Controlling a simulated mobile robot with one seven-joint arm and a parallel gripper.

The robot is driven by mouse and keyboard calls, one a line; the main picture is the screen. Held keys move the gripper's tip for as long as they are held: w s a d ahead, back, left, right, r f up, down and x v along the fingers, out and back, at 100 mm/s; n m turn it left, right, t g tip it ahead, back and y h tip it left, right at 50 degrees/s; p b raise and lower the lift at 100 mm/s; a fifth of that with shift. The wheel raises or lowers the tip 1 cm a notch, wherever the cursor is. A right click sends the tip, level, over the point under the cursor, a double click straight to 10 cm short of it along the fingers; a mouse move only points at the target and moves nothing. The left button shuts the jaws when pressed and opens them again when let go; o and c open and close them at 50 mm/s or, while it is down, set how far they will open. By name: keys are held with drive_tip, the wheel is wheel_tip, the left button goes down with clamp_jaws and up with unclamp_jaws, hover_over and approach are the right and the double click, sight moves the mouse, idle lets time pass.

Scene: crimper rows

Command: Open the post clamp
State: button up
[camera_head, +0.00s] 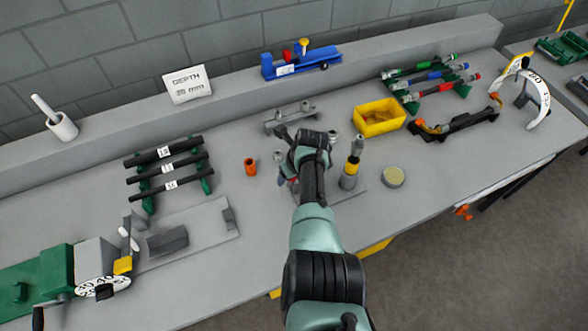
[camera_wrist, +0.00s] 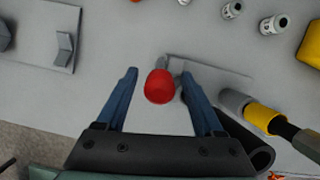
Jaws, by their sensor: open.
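The post clamp's red knob (camera_wrist: 159,87) shows in the wrist view as a round red end on a short grey part. A grey base plate (camera_wrist: 222,77) lies beside it on the bench; the rest of the clamp is hidden. My gripper (camera_wrist: 158,74) is open, with its blue fingers on either side of the red knob. I cannot tell whether they touch it. In the head view my gripper (camera_head: 287,178) is low over the bench, mostly covered by my arm. A post with a yellow band (camera_head: 351,168) stands just to its right, upright on the plate (camera_head: 357,195).
A yellow bin (camera_head: 379,117) and a round pale disc (camera_head: 393,177) are to the right. An orange cup (camera_head: 250,166) stands to the left. A rack of black tubes (camera_head: 168,167) and a green crimper (camera_head: 36,281) are farther left. Several small fittings stand behind my gripper.

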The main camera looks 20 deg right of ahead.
drive_tip(key=p+v, duration=0.3)
drive_tip(key=v, duration=0.9)
drive_tip(key=shift+r, duration=0.35)
drive_tip(key=shift+s, duration=0.15)
drive_tip(key=w+a+r+n+t+h+b, duration=0.1)
drive_tip(key=w+r+n+t, duration=0.25)
drive_tip(key=r, duration=0.35)
drive_tip(key=w+r+n+t+h+b, duration=0.1)
drive_tip(key=w+r+n+t, duration=0.15)
drive_tip(key=r+n, duration=0.4)
drive_tip(key=w+a+r+n+t+h+b, duration=0.1)
drive_tip(key=w+r+n+t, duration=0.2)
drive_tip(key=r, duration=0.6)
drive_tip(key=a+r+n+t, duration=0.3)
drive_tip(key=a+r+n, duration=0.15)
drive_tip(key=r, duration=0.65)
drive_tip(key=s+a+r+n+t+b, duration=0.1)
drive_tip(key=s+a+r+n+t, duration=0.2)
drive_tip(key=s+r, duration=0.4)
drive_tip(key=s+a+r+n+t+y+b, duration=0.1)
drive_tip(key=s+a+r+n+t, duration=0.3)
drive_tip(key=s+r+n, duration=0.3)
drive_tip(key=s+a+r+n+t+y+b, duration=0.1)
drive_tip(key=s+a+r+n+t, duration=0.2)
drive_tip(key=s+r+n, duration=0.3)
wheel_tip(320, 180, up, 5)
drive_tip(key=shift+s+a+f+t, duration=0.1)
drive_tip(key=shift+s+a+t, duration=0.15)
drive_tip(key=shift+s+t, duration=0.65)
